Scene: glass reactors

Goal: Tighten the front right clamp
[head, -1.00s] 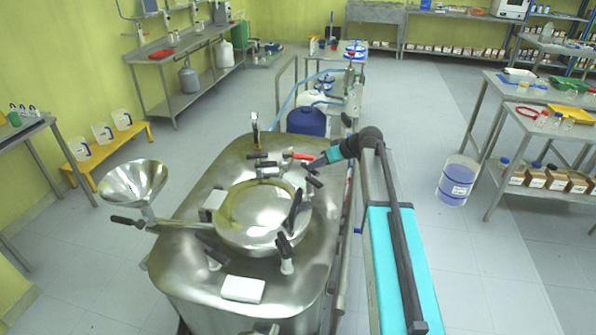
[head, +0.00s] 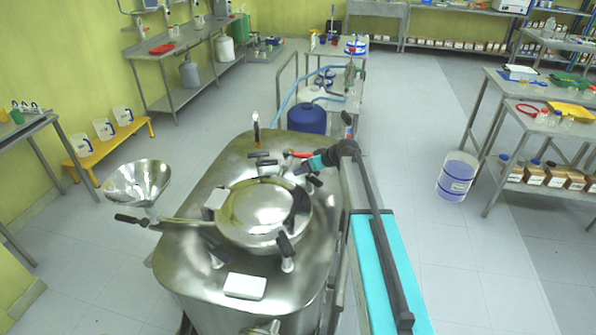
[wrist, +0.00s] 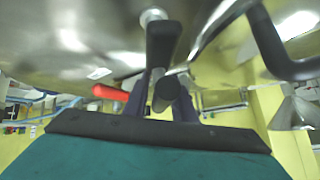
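The steel reactor (head: 190,235) has a round domed lid (head: 255,205) ringed by several clamps with black handles. One clamp (head: 286,250) stands upright at the lid's near right edge; another handle (head: 297,206) leans over the lid's right side. My gripper (head: 299,170) is low at the lid's far right edge, among the clamp handles there. In the wrist view my gripper's two dark fingers (wrist: 160,98) are apart. A black clamp handle (wrist: 163,45) shows just ahead of them, with a rounded black end in front of the gap. Contact cannot be told.
A red handle (head: 301,154) is close beside my gripper, also in the wrist view (wrist: 110,93). A steel funnel (head: 137,182) stands left of the lid and a white block (head: 244,286) lies on the near reactor top. Open floor lies right of the reactor.

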